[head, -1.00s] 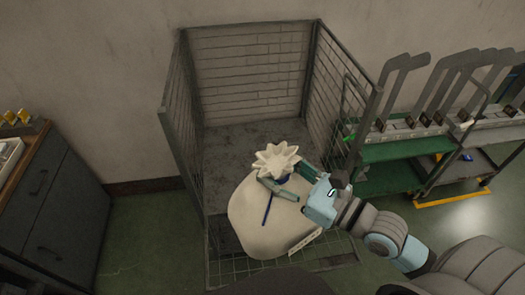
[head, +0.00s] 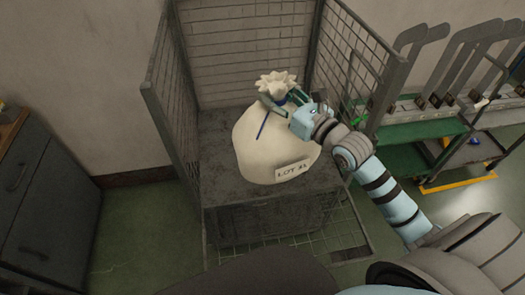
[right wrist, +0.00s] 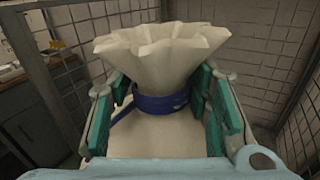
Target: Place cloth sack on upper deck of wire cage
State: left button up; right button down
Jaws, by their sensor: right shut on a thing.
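The cream cloth sack (head: 262,145) is upright over the upper deck (head: 225,190) of the wire cage (head: 165,110). Its tag reading "LOT" faces me, and a blue tie circles its neck. I cannot tell for certain whether its base touches the deck. My right gripper (head: 285,97) is shut on the sack's neck. In the right wrist view, the green-padded fingers (right wrist: 160,110) stand on both sides of the blue tie (right wrist: 160,104), below the flared top (right wrist: 160,48). My left gripper is not in view.
Mesh walls stand left and right of the deck, with a wall behind. A green cart (head: 410,135) with grey upright panels stands right of the cage. A dark cabinet (head: 45,190) is at left. Bare deck shows left of and in front of the sack.

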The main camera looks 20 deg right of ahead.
jog(key=w+d+r+m+h+b, duration=0.1)
jog(key=w+d+h+b, duration=0.1)
jog(key=w+d+b, duration=0.3)
jog(key=w+d+m+h+b, duration=0.1)
jog(key=w+d+m+b, duration=0.15)
jog(key=w, duration=0.55)
notch_tip(320, 180, down, 19)
jog(key=b, duration=0.9)
jog(key=shift+s+n+t, duration=0.25)
jog(key=shift+n+t, duration=0.15)
jog(key=shift+n, duration=0.05)
jog(key=c, duration=0.8)
grip_release()
jog(key=shift+f, duration=0.15)
jog(key=shift+c, duration=0.2)
